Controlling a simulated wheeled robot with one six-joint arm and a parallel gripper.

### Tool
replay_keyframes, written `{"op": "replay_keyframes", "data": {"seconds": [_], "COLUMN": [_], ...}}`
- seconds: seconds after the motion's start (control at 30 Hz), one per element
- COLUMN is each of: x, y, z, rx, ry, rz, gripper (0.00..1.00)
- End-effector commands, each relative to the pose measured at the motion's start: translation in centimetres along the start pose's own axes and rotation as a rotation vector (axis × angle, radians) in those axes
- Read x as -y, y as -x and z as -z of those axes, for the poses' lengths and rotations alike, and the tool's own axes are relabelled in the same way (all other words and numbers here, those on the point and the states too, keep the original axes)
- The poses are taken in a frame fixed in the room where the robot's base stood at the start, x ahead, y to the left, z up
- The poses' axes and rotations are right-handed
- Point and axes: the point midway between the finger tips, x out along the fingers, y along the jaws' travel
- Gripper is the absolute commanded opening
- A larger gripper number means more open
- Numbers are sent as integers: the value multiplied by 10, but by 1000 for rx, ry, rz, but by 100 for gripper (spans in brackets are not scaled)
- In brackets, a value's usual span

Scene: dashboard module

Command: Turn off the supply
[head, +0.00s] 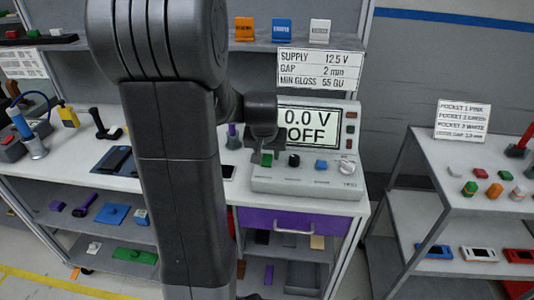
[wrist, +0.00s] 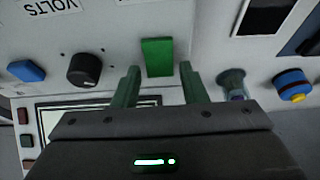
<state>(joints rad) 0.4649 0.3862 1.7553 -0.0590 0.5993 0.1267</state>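The supply (head: 305,185) stands on the workbench, and its screen (head: 306,126) reads "0.0 V OFF". A green switch (head: 267,160), a black knob (head: 294,160) and a blue button (head: 321,165) sit in a row on its front panel. In the wrist view the green switch (wrist: 157,57) lies just past and between my fingertips, with the black knob (wrist: 84,69) and blue button (wrist: 26,71) to its left. My gripper (wrist: 158,80) is open and empty. In the head view my gripper (head: 264,145) is right over the green switch; I cannot tell whether it touches.
A sign (head: 320,69) above the supply reads "SUPPLY 12.5 V". A purple drawer (head: 290,226) is under the bench top. Blue, yellow and black tools stand at the bench's left. A second bench (head: 440,180) with small coloured parts stands right, past a gap.

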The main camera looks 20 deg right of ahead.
Motion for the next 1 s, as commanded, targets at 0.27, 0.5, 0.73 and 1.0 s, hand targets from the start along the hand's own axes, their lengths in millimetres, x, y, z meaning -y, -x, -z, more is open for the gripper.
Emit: {"op": "replay_keyframes", "data": {"seconds": [0.27,0.5,0.73,1.0], "x": [0,0,0,0], "y": [0,13,58,112], "z": [-1,0,0,0], "rx": [3,-1,-3,-3], "ry": [0,0,0,0], "rz": [0,0,1,1], "gripper": [49,49,49,49]}}
